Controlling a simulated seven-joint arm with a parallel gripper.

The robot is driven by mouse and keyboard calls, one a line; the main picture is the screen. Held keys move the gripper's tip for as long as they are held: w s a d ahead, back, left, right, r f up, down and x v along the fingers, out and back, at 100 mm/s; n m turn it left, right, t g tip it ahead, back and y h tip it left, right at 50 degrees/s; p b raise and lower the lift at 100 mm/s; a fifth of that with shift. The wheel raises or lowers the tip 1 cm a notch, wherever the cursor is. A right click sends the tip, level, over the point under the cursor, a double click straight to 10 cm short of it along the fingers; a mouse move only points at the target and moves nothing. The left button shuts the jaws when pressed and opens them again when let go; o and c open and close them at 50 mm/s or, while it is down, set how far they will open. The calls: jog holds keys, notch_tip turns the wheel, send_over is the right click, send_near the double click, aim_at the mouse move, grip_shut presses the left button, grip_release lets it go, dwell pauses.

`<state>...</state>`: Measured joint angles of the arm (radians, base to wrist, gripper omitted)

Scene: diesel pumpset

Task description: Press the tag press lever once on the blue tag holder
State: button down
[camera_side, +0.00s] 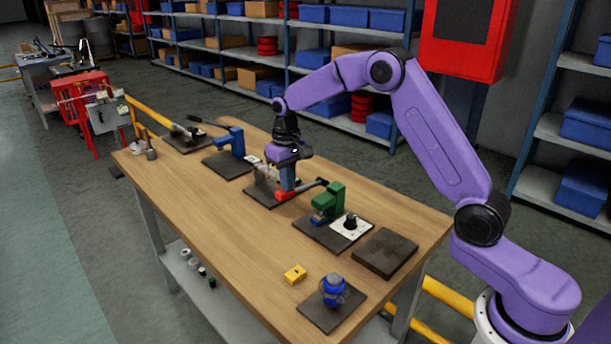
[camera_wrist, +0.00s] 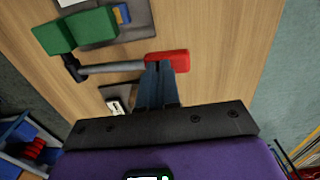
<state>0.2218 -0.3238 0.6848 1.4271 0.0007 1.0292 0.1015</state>
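The green tag press (camera_side: 329,198) stands on a dark base plate on the table, and also shows at upper left in the wrist view (camera_wrist: 75,30). Its grey lever (camera_side: 307,187) reaches left and slopes down to a red end grip (camera_side: 284,196). The lever (camera_wrist: 112,67) and red grip (camera_wrist: 181,60) also show in the wrist view. The blue tag holder (camera_side: 320,217) sits low at the press; a blue piece (camera_wrist: 122,14) shows there in the wrist view. My gripper (camera_side: 286,188) points down at the red grip, fingers together (camera_wrist: 160,66), apparently touching it; exact contact is hidden.
A white plate with a black knob (camera_side: 350,222) lies right of the press. A blue lever device (camera_side: 231,140) stands farther left. A yellow block (camera_side: 295,274) and a blue round part (camera_side: 334,290) are near the front. The wooden table (camera_side: 225,215) is clear along its left front.

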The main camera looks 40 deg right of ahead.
jog(key=shift+f, duration=0.65)
notch_tip(320, 180, up, 13)
jog(key=d, duration=0.1)
jog(key=shift+d, duration=0.15)
dwell(0.6)
jog(key=shift+r, duration=0.1)
dwell(0.4)
jog(key=s+a+n, duration=0.3)
jog(key=s+a, duration=0.2)
jog(key=s, duration=0.4)
jog(key=s+a+n, duration=0.3)
jog(key=s+a, duration=0.2)
jog(key=s, duration=0.4)
jog(key=s+d+f+n, duration=0.2)
jog(key=s+f+n, duration=0.1)
jog(key=s, duration=0.8)
jog(key=s+d+f+n, duration=0.3)
jog(key=s, duration=0.9)
jog(key=shift+s+f+n, duration=0.15)
jog(key=shift+s+n, duration=0.05)
jog(key=shift+n, duration=0.1)
